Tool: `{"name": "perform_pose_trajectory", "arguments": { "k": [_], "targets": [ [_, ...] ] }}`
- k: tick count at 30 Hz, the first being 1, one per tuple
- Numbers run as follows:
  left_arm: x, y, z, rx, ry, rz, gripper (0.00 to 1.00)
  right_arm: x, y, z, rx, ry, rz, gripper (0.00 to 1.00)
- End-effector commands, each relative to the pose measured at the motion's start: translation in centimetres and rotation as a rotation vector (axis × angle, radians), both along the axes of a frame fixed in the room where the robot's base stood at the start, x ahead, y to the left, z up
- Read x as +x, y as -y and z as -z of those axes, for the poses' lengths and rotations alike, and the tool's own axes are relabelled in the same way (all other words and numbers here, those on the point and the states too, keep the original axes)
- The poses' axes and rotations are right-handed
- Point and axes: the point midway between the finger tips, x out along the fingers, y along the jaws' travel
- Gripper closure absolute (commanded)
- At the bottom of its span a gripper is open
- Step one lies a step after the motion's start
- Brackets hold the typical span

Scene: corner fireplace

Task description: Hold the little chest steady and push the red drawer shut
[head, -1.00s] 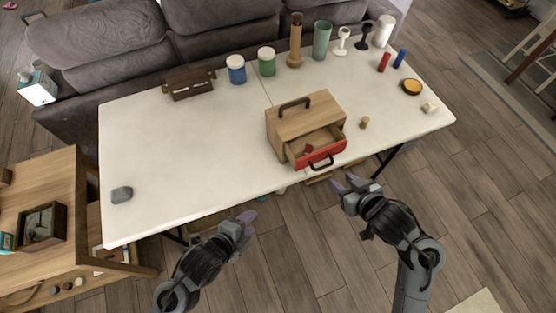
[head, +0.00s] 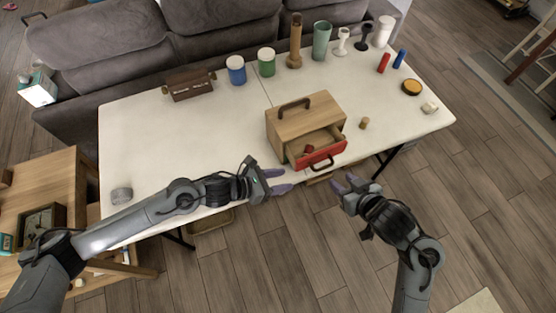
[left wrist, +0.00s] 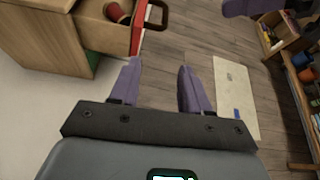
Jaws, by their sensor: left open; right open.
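The little chest (head: 290,123) is a wooden box with a dark top handle, standing near the front edge of the white table. Its red drawer (head: 327,155) is pulled out toward the front and has a dark handle. A small red object (head: 309,150) lies inside the drawer. My left gripper (head: 280,181) is open and empty at the table's front edge, left of and in front of the drawer. In the left wrist view the chest (left wrist: 55,40) is at upper left, beyond the open fingers (left wrist: 155,85). My right gripper (head: 350,185) is open and empty, off the table's front edge.
The white table (head: 150,140) has free room left of the chest. A grey round object (head: 121,195) lies near the left arm. Jars, a brown case (head: 190,84) and candlesticks line the back. A small tan cylinder (head: 364,123) stands right of the chest.

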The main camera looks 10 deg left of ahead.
Motion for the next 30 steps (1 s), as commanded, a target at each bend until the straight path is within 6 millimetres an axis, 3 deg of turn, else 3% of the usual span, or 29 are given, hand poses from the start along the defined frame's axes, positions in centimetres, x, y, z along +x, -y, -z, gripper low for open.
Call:
{"name": "perform_pose_trajectory", "arguments": {
  "k": [3, 10, 30],
  "targets": [
    [2.1, -1.0, -2.2, 0.02, 0.055, -0.005, 0.53, 0.0, 0.0, 0.0, 0.0, 0.0, 0.0, 0.57],
    [3.9, -0.8, -4.0, 0.023, 0.095, -0.01, 0.53, 0.0, 0.0, 0.0, 0.0, 0.0, 0.0, 0.57],
    [8.7, 5.9, -0.8, 0.02, 0.096, -0.01, 0.53, 0.0, 0.0, 0.0, 0.0, 0.0, 0.0, 0.57]
  ]
}}
